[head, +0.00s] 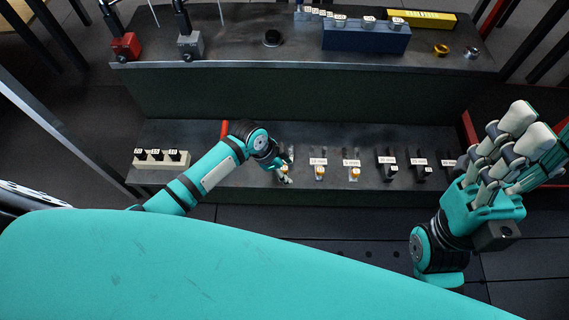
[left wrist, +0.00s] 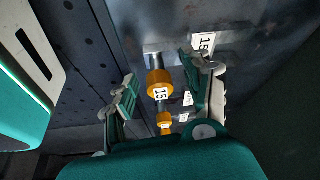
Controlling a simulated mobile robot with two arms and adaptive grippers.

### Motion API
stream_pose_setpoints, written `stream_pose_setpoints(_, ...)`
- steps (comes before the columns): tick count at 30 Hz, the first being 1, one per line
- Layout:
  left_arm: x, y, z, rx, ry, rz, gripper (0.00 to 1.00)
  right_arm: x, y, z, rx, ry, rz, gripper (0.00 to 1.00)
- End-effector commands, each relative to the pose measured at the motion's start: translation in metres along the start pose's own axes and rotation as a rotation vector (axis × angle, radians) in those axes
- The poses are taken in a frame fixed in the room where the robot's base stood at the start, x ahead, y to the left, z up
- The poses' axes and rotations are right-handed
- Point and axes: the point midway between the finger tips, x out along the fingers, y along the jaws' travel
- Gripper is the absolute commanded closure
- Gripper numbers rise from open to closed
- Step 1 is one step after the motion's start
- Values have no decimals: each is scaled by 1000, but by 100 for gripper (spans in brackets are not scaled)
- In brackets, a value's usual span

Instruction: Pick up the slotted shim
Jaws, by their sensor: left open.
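I cannot tell for sure which piece is the slotted shim. In the left wrist view, an orange collar-like piece (left wrist: 159,82) with a label reading 15 lies between the fingers of my left gripper (left wrist: 166,92). The fingers are apart, one on each side of it, and I cannot tell whether they touch it. A smaller orange part (left wrist: 165,118) shows nearer the palm. In the head view my left gripper (head: 284,168) is low at the lower shelf, partly hiding the leftmost orange piece. My right gripper (head: 512,140) is raised at the right, away from the shelf, with nothing visible in it.
Along the lower shelf (head: 230,185) stand more labelled orange pieces (head: 320,173) and black pieces (head: 388,168). A pale block (head: 160,166) labelled 20, 15, 10 is at its left end. The upper shelf holds a blue block (head: 365,38) and a yellow bar (head: 422,18).

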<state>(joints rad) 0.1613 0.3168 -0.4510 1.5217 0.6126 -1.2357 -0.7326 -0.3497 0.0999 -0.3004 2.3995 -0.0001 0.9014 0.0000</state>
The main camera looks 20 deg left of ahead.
Motion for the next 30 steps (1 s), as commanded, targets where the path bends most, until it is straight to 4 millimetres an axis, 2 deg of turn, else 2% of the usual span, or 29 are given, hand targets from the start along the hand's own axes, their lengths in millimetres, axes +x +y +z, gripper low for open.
stream_pose_setpoints(4,-1,0,0,0,0,-1,49,1,0,0,0,-1,0,62)
stream_pose_setpoints(15,-1,0,0,0,0,0,98,1,0,0,0,-1,0,62)
stream_pose_setpoints(16,-1,0,0,0,0,0,100,1,0,0,0,-1,0,62)
stream_pose_setpoints(30,-3,-1,-2,1,2,-2,100,2,0,0,0,-1,0,62)
